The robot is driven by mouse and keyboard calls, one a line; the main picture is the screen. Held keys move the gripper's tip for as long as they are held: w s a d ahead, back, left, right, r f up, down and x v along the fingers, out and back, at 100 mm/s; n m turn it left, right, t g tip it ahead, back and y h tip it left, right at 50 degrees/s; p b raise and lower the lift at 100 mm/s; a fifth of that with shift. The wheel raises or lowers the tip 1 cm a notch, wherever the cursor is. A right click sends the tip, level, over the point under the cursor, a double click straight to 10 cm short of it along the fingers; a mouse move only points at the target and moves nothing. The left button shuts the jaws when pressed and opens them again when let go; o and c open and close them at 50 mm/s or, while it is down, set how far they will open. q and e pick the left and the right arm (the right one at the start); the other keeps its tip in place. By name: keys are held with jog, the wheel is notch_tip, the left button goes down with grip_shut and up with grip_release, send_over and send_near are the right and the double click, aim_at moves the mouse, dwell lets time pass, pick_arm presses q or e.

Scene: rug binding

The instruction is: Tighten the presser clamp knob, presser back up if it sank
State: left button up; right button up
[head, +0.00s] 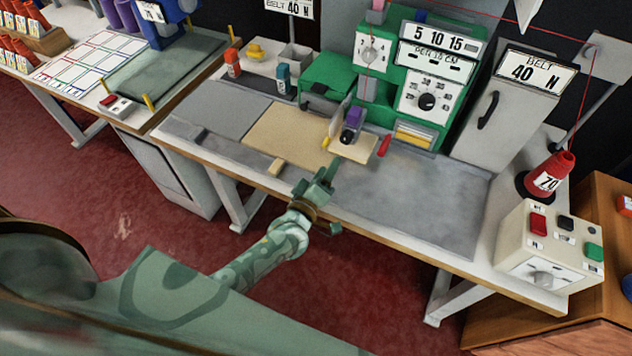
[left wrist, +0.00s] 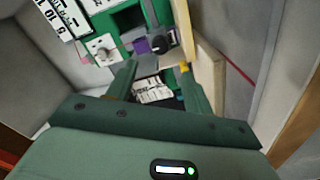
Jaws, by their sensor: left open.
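The presser clamp knob (head: 347,137) is a small black knob beside a purple block (head: 355,117), on the front of the green machine (head: 430,80). In the left wrist view the dark knob (left wrist: 158,40) shows just beyond the fingertips, with the purple block (left wrist: 141,46) to its left. My left gripper (head: 323,180) is open and empty, in front of and below the knob, apart from it. Its two fingers (left wrist: 160,72) frame the knob's lower side in the wrist view. I cannot tell whether the presser has sunk. My right gripper is not in view.
A tan piece (head: 290,137) lies on the bench left of the presser. A red-handled item (head: 384,145) lies to its right. A grey bench mat (head: 420,205) is clear. A control box (head: 550,250) and red thread cone (head: 550,172) stand at the right.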

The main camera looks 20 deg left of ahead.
pick_arm(q)
jog(key=s, duration=0.5)
jog(key=shift+s+a+p, duration=0.1)
jog(key=shift+s+p, duration=0.2)
